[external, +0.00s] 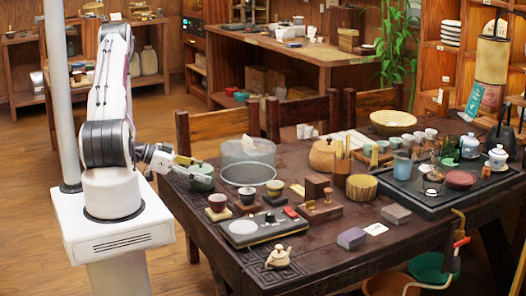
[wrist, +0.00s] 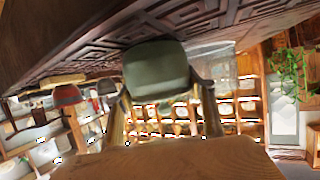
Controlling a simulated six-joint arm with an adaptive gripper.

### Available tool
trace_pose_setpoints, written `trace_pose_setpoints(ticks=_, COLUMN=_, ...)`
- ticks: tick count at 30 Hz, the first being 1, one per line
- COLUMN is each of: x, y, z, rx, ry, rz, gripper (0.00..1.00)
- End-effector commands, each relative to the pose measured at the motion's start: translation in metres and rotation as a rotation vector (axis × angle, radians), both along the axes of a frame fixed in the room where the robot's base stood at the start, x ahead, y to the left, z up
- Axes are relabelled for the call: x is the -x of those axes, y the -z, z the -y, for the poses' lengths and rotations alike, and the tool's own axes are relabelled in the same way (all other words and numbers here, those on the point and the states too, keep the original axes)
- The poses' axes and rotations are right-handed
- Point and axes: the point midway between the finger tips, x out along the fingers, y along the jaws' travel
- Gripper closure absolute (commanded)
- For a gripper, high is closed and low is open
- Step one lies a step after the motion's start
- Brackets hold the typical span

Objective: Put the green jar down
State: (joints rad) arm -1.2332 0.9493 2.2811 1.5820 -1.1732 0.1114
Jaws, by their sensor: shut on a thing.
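The green jar (wrist: 155,70) is between the two fingers of my gripper (wrist: 165,105) in the wrist view, and the gripper is shut on it. In the external view the green jar (external: 201,178) shows at the left end of the dark table, partly hidden by my gripper (external: 184,162), which reaches it from the left. The jar is close to the table's left edge. I cannot tell whether its base touches the tabletop.
The dark carved table (external: 325,250) carries a clear round case (external: 248,152) right of the jar, small cups on stands (external: 217,203), a scale (external: 252,228) and a teapot (external: 278,257). A dark tea tray (external: 405,190) stands further right. Chairs (external: 218,128) line the far side.

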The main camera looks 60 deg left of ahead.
Motion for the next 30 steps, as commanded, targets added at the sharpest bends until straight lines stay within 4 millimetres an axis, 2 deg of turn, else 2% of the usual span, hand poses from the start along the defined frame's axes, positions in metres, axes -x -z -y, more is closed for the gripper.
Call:
trace_pose_setpoints(ticks=2, x=0.0, y=0.001, z=0.0, rx=0.0, ry=0.0, rz=0.001, gripper=0.94)
trace_pose_setpoints(ticks=3, x=0.0, y=0.002, z=0.0, rx=0.0, ry=0.0, rz=0.0, gripper=0.38)
trace_pose_setpoints(ticks=4, x=0.0, y=0.002, z=0.0, rx=0.0, ry=0.0, rz=0.0, gripper=0.31)
trace_pose_setpoints(ticks=20, x=0.0, y=-0.001, z=0.0, rx=0.0, ry=0.0, rz=0.0, gripper=0.29)
trace_pose_setpoints(ticks=30, x=0.022, y=-0.011, z=-0.01, rx=-0.001, ry=-0.003, rz=0.001, gripper=0.29)
